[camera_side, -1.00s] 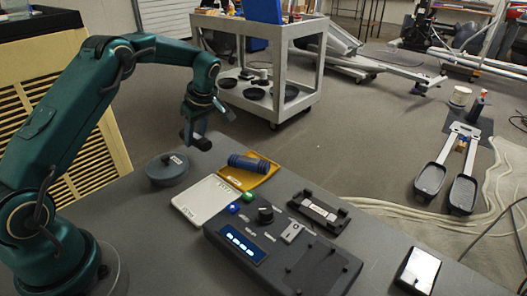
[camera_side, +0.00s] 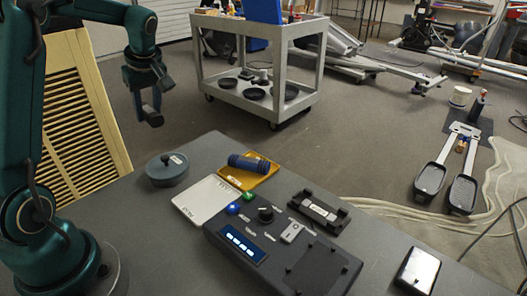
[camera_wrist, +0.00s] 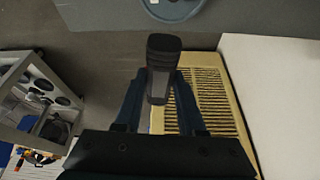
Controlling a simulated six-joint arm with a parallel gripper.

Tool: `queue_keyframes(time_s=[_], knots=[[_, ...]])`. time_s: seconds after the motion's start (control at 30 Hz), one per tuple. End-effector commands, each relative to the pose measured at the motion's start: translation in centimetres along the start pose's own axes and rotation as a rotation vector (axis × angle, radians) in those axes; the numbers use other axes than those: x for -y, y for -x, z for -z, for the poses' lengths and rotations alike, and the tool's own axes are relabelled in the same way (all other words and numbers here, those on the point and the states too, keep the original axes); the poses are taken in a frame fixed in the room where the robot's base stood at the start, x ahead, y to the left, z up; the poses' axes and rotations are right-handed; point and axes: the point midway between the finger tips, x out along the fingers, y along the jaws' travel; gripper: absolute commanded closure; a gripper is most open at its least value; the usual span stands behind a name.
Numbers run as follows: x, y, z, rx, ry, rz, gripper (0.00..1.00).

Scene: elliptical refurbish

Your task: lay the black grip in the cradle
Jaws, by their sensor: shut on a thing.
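The black grip (camera_wrist: 162,52) is a dark ribbed handle held between the two fingers of my gripper (camera_wrist: 160,88) in the wrist view. In the side view my gripper (camera_side: 143,108) hangs past the table's far left edge, above the floor, with the dark grip (camera_side: 153,118) at its tip. The cradle (camera_side: 306,200) appears to be the long dark holder with raised ends, behind the control box on the table. It looks empty apart from a pale label strip. My gripper is well left of it.
A grey round pot (camera_side: 167,172), a white panel (camera_side: 205,199), and a yellow tray (camera_side: 263,180) with a blue ribbed grip (camera_side: 249,163) stand on the table. The dark control box (camera_side: 285,258) fills the front middle. A slatted cabinet (camera_side: 75,110) is near my arm.

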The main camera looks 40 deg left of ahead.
Motion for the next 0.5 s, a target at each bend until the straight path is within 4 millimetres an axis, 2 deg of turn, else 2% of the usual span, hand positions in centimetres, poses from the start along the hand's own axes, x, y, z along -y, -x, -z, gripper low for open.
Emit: queue_keyframes(time_s=[0.1,0.23,0.3,0.5], knots=[[-1.6,3.5,-2.8,-0.005,-0.19,-0.087,1.0],[-2.7,7.7,-6.9,-0.004,-0.49,-0.212,1.0],[-2.9,9.4,-8.9,-0.003,-0.645,-0.277,1.0],[-3.2,12.8,-13.4,-0.001,-1.042,-0.439,1.0]])
